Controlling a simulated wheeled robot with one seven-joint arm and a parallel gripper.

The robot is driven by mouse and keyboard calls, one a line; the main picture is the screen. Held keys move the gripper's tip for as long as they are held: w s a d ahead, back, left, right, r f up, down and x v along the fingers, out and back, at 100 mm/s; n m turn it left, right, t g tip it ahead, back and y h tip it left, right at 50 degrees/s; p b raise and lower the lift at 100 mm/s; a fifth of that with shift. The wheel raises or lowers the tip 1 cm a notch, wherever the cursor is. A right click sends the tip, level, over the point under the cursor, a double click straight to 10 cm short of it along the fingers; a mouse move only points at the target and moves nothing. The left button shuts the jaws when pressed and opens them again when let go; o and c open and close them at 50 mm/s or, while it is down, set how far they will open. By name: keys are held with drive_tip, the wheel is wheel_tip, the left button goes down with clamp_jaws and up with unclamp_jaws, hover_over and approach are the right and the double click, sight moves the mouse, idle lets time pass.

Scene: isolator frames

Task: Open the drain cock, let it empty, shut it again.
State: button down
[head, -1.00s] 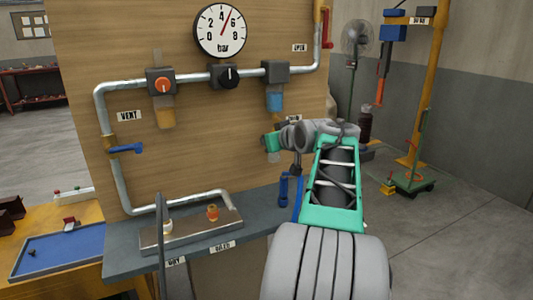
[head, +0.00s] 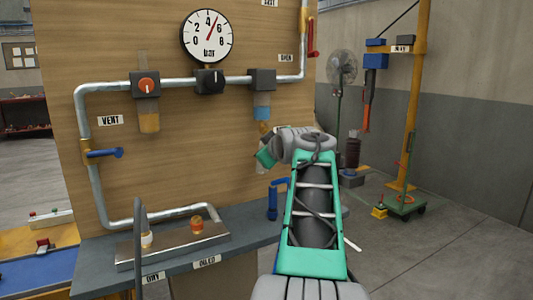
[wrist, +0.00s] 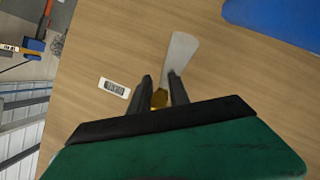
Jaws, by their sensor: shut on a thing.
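A clear bowl with blue liquid (head: 262,112) hangs under the grey block (head: 262,79) on the right of the pipe run. The liquid fills its lower part, with a clear band above. A small brass-coloured drain cock (head: 264,128) shows just below it. My gripper's green housing (head: 265,158) is beneath the bowl; in the head view my wrist hides the fingers. In the wrist view the dark fingers of my gripper (wrist: 163,88) stand either side of the brass cock (wrist: 159,98) and are shut on it. A pale, widening strip (wrist: 181,52) extends beyond them; I cannot tell what it is.
A gauge (head: 207,36) reads a little above 4 bar. Left along the pipe are an orange-knobbed block (head: 145,85) with an amber-filled bowl and a blue-handled valve (head: 104,153). A metal tray (head: 172,243) lies on the bench below.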

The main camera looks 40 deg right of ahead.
drive_tip(key=shift+r, duration=0.4)
drive_tip(key=c, duration=1.6)
unclamp_jaws()
drive_tip(key=shift+o, duration=1.2)
drive_tip(key=shift+f, duration=0.25)
drive_tip(key=shift+s, duration=0.1)
drive_tip(key=v, duration=0.7)
drive_tip(key=shift+s+a+p, duration=0.2)
drive_tip(key=shift+s+p, duration=0.05)
drive_tip(key=shift+p, duration=0.05)
